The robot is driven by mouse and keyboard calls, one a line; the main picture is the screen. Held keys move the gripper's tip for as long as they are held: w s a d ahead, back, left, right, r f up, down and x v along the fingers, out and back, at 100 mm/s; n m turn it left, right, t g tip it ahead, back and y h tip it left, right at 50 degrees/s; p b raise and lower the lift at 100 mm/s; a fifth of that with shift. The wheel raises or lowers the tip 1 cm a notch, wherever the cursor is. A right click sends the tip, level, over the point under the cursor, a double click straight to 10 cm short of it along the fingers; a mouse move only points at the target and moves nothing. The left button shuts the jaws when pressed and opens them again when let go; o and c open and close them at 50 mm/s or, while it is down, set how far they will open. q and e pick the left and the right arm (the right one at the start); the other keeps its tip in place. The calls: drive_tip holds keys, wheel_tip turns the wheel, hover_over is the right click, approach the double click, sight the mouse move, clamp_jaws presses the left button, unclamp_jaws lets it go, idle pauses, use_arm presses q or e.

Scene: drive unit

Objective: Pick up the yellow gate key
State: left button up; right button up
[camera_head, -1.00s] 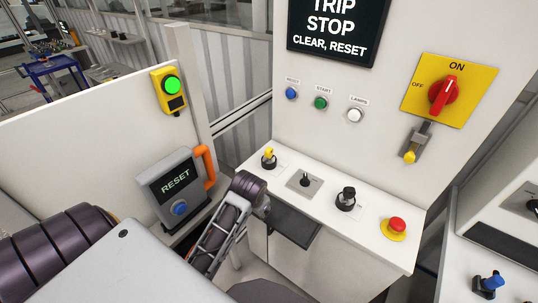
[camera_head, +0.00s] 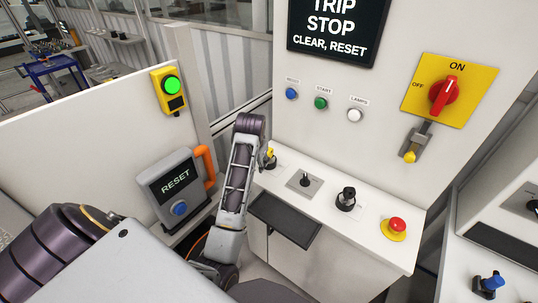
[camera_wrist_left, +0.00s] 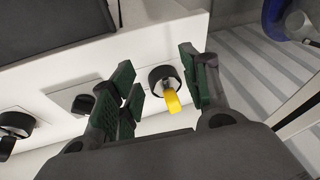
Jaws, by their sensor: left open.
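The yellow gate key (camera_head: 271,154) stands in its dark round switch at the left end of the white console shelf, partly covered by my left arm. In the left wrist view the yellow key (camera_wrist_left: 173,102) points toward the camera from its black collar (camera_wrist_left: 162,77). My left gripper (camera_wrist_left: 162,68) is open, with its green-padded fingers on both sides of the key. A gap shows between the pads and the key. In the head view the arm hides the left gripper's fingers. My right gripper is not in view.
On the console shelf are a small black toggle (camera_head: 305,179), a black selector (camera_head: 347,198) and a red mushroom button (camera_head: 397,226). A dark panel (camera_head: 284,219) is on the console's front.

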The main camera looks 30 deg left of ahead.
use_arm(q)
drive_tip(key=w+a+r+h, duration=0.1)
drive_tip(key=w+r+h, duration=0.1)
drive_tip(key=w+r, duration=0.5)
wheel_tip(320, 180, up, 2)
drive_tip(key=shift+a+r, duration=0.15)
drive_tip(key=shift+r, duration=0.05)
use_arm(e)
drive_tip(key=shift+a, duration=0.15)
use_arm(q)
drive_tip(key=shift+f, duration=0.1)
hover_over(269, 156)
drive_tip(key=a, duration=0.1)
drive_tip(key=shift+s+f+x, duration=0.1)
drive_tip(key=shift+s+x, duration=0.2)
drive_tip(key=shift+x, duration=1)
drive_tip(key=shift+s+f+x, duration=0.1)
drive_tip(key=shift+s+x, duration=0.2)
drive_tip(key=shift+x, duration=1.05)
drive_tip(key=shift+s+f+x, duration=0.1)
drive_tip(key=shift+s+x, duration=0.2)
drive_tip(key=shift+x, duration=1)
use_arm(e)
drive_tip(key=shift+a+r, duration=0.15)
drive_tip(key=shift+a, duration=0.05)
use_arm(q)
drive_tip(key=shift+a, duration=0.15)
